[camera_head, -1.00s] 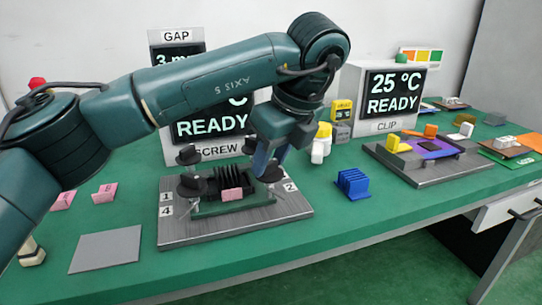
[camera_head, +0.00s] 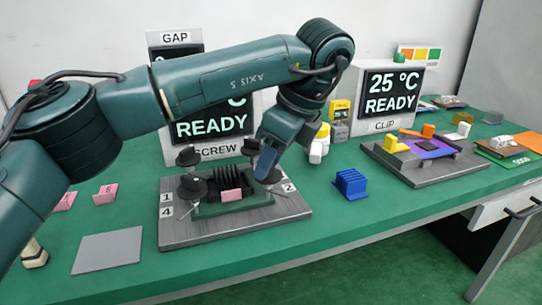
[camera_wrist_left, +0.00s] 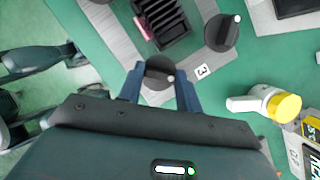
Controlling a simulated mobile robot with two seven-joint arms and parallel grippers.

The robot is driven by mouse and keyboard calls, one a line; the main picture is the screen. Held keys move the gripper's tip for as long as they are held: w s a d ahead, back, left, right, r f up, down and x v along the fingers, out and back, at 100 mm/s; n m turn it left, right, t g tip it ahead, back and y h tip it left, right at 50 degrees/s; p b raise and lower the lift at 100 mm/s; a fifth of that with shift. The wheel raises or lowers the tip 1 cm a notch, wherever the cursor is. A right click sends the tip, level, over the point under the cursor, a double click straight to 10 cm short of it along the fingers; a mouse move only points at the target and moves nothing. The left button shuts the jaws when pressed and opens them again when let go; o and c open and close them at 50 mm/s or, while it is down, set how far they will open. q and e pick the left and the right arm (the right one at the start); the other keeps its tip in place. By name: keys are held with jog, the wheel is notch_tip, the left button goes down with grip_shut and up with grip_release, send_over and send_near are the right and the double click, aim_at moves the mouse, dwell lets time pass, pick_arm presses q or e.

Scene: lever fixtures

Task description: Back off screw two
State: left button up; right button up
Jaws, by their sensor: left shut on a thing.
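The screw fixture is a grey metal plate (camera_head: 235,232) carrying a dark ribbed block with a pink piece (camera_head: 231,195) and black knobs at its corners. The front right knob (camera_head: 273,176) stands beside the label 2 (camera_head: 289,187). My left gripper (camera_head: 265,172) is on this knob from above. My right gripper is not in view.
Behind stands the SCREW display (camera_head: 210,125) reading READY. A white and yellow object (camera_head: 319,143) stands right of the gripper, and a blue ribbed block (camera_head: 351,184) lies further right. A grey pad (camera_head: 107,250) lies front left.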

pick_arm(q)
jog(key=o, duration=1)
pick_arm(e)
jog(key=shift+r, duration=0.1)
pick_arm(q)
jog(key=p+v, duration=0.4)
jog(key=v, duration=0.9)
jog(key=shift+r+p, duration=0.15)
jog(key=shift+p, duration=0.15)
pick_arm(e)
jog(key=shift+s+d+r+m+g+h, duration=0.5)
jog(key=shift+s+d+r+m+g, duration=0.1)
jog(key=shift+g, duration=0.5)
